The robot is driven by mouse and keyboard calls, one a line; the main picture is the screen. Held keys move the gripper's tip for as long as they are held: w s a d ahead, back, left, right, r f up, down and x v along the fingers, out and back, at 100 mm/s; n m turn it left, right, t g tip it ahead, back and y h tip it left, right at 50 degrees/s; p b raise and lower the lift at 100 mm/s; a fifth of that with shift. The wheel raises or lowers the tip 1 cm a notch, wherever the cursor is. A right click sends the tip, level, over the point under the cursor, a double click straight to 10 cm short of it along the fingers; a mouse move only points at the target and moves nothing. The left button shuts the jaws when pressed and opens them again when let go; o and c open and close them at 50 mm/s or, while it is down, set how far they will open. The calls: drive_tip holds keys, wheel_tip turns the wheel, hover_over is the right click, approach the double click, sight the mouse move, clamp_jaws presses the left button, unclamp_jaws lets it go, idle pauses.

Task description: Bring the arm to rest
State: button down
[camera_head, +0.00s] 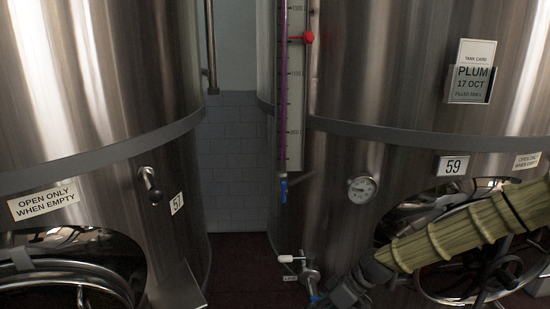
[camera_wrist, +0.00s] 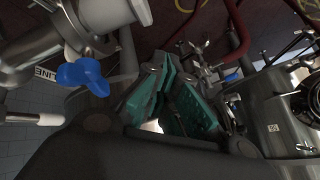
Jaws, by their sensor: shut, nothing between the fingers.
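My arm, in a ribbed yellow-green sleeve, comes in from the right in the head view. My gripper (camera_head: 342,294) is at the bottom edge, partly cut off, close to the valve (camera_head: 309,275) low on tank 59 (camera_head: 400,90). In the wrist view my gripper's teal-padded fingers (camera_wrist: 172,100) are shut with nothing between them. The steel valve pipe (camera_wrist: 45,40) with its blue handle (camera_wrist: 84,76) and white-tipped lever (camera_wrist: 35,118) lies just left of the fingers, apart from them as far as I can see.
Tank 59 carries a sight gauge (camera_head: 294,90) with a red marker, a dial (camera_head: 362,189) and a plum card (camera_head: 472,72). A red hose (camera_wrist: 238,35) lies beyond the fingers. A floor gap separates the tanks.

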drive_tip(key=s+f+m+h, duration=0.3)
drive_tip(key=s+f+m, duration=0.4)
drive_tip(key=s+f, duration=1.15)
drive_tip(key=s+d+f+m+h, duration=0.2)
drive_tip(key=s+d, duration=0.3)
drive_tip(key=s, duration=0.2)
drive_tip(key=s+d+f+m+h, duration=0.2)
drive_tip(key=s+d, duration=0.4)
drive_tip(key=s, duration=0.2)
drive_tip(key=shift+s+f+m+h, duration=0.2)
drive_tip(key=shift+s+m+h, duration=0.1)
drive_tip(key=shift+h, duration=0.1)
drive_tip(key=c, duration=2.2)
unclamp_jaws()
drive_tip(key=shift+w+a, duration=0.1)
